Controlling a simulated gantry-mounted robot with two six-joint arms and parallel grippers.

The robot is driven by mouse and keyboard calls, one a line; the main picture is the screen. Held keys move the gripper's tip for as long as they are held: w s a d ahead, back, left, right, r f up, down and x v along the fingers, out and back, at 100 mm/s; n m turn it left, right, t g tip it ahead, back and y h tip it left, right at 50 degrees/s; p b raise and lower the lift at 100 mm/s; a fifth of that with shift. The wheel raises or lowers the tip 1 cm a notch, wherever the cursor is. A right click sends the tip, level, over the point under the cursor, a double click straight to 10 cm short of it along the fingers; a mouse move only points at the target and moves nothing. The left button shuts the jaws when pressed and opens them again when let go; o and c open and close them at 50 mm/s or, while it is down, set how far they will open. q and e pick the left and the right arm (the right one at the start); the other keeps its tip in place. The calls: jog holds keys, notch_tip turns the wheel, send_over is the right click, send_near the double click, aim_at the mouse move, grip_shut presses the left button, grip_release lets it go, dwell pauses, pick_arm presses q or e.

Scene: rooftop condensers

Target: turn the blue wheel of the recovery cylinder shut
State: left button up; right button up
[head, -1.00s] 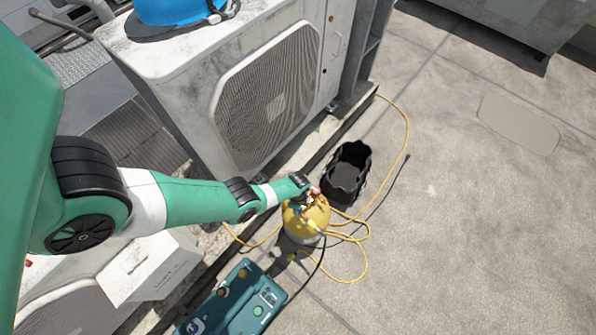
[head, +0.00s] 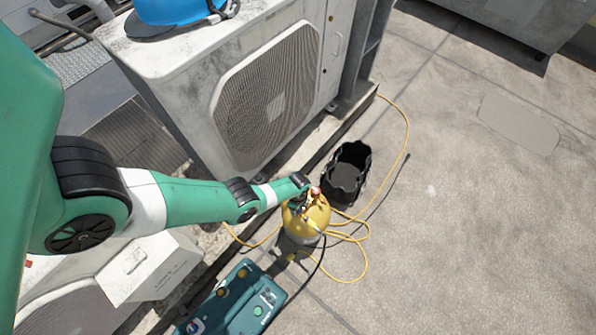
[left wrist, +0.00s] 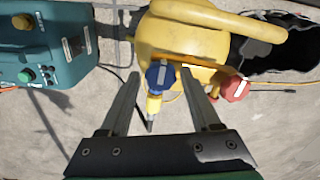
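The yellow recovery cylinder (head: 312,222) stands upright on the roof floor in the head view. Its top also shows in the left wrist view (left wrist: 182,42). The blue wheel (left wrist: 160,75) is on a valve at its top, with a yellow hose fitting below it in the picture. A red wheel (left wrist: 235,88) sits to the right of it. My left gripper (left wrist: 160,76) is open, one finger on each side of the blue wheel, with a visible gap on both sides. In the head view my left wrist covers the blue wheel. My right gripper is not in view.
A teal machine (head: 238,300) stands left of the cylinder, and a black open tub (head: 346,174) stands behind it. Yellow hoses (head: 362,262) loop on the floor. A condenser unit (head: 262,100) rises behind, with a blue helmet (head: 170,12) on top. The floor at right is clear.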

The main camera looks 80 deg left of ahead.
pick_arm(q)
jog(key=shift+o, duration=0.6)
jog(key=shift+r, duration=0.1)
notch_tip(320, 180, up, 12)
jog(key=p, duration=1.1)
jog(key=shift+f+p, duration=0.2)
jog(key=shift+p, duration=0.15)
jog(key=shift+w, duration=0.1)
